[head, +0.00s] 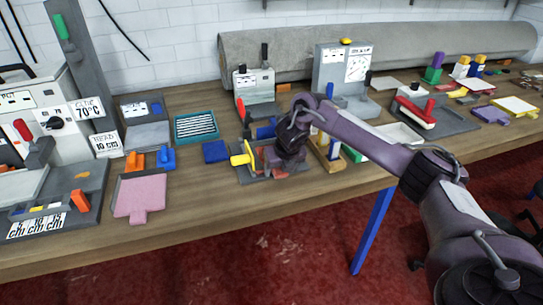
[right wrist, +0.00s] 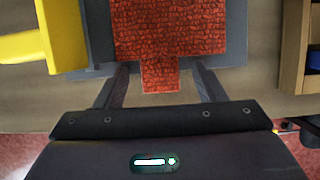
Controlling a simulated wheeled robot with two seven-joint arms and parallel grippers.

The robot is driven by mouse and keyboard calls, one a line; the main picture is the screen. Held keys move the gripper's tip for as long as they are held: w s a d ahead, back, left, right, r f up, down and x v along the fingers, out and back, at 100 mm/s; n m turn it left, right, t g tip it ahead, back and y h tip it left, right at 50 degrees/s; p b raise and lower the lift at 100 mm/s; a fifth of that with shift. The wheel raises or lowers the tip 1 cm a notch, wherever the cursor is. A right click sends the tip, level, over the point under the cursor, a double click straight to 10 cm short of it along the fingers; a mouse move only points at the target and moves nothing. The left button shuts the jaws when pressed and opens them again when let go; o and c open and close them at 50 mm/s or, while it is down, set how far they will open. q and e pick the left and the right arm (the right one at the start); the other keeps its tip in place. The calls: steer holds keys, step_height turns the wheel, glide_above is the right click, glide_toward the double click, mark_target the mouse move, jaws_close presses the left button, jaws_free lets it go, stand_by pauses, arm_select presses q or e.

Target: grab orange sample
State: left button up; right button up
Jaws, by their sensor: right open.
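The orange sample (right wrist: 168,32) is a brick-red, textured flat piece with a short tab, lying on a grey plate (right wrist: 237,32) in the right wrist view. My right gripper (right wrist: 160,78) is open, with one finger on each side of the tab and gaps to both. In the head view my right gripper (head: 272,160) is low over the grey fixture near the table's front edge and hides most of the sample. My left gripper is not in view.
A yellow part (right wrist: 62,35) stands close left of the sample; it also shows in the head view (head: 242,155). A pink sample (head: 140,194) lies left and a blue square (head: 215,151) nearer. A wooden holder (right wrist: 296,45) stands at right. Bare table lies in front.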

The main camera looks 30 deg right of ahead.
steer(key=c, duration=0.9)
steer(key=shift+c, duration=1.4)
